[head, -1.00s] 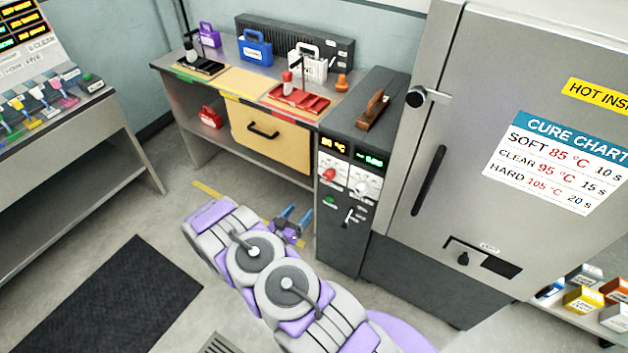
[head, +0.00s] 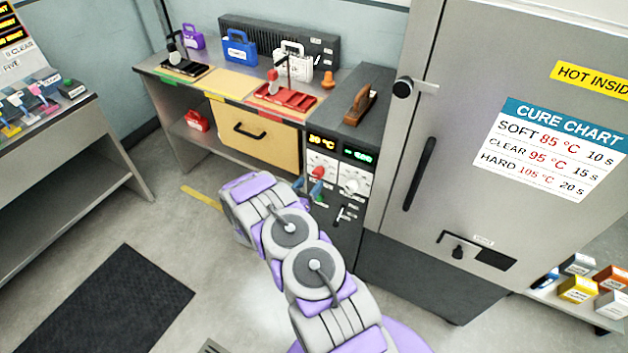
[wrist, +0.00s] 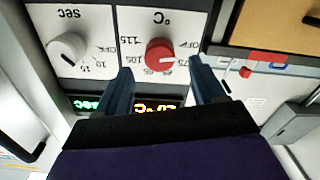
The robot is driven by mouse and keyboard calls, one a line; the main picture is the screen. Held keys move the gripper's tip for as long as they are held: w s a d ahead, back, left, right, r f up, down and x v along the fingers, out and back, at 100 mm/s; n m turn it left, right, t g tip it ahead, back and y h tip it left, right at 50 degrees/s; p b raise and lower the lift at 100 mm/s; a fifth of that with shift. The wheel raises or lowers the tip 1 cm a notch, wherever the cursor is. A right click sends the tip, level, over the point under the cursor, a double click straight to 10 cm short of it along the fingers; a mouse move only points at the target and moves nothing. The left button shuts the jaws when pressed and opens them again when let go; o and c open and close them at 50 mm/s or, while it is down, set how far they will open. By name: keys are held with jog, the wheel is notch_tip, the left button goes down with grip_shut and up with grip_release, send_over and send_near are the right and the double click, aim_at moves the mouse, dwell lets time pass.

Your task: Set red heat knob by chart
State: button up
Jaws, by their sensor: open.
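The red heat knob (head: 318,172) is on the front panel of the dark control cabinet; in the wrist view the red knob (wrist: 160,57) sits on a white dial plate marked in °C, seen upside down. Its exact pointer direction is hard to tell. My gripper (wrist: 160,68) is open, one blue finger on either side of the red knob in the picture; contact is not visible. In the head view my gripper (head: 309,190) is at the panel, partly behind my arm. The cure chart (head: 550,150) reads SOFT 85 °C 10 s, CLEAR 95 °C 15 s, HARD 105 °C 20 s.
A white seconds knob (wrist: 66,47) sits beside the red knob. Lit displays (head: 340,147) are above the knobs, a small lever (head: 340,213) below. The oven door handle (head: 420,174) sticks out to the right. A drawer bench (head: 260,140) stands left. Open floor lies left of my arm.

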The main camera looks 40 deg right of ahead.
aim_at(316, 176)
jog(key=shift+b+x, duration=0.4)
jog(key=shift+x, duration=1.7)
jog(key=shift+c, duration=0.4)
jog(key=c, duration=1)
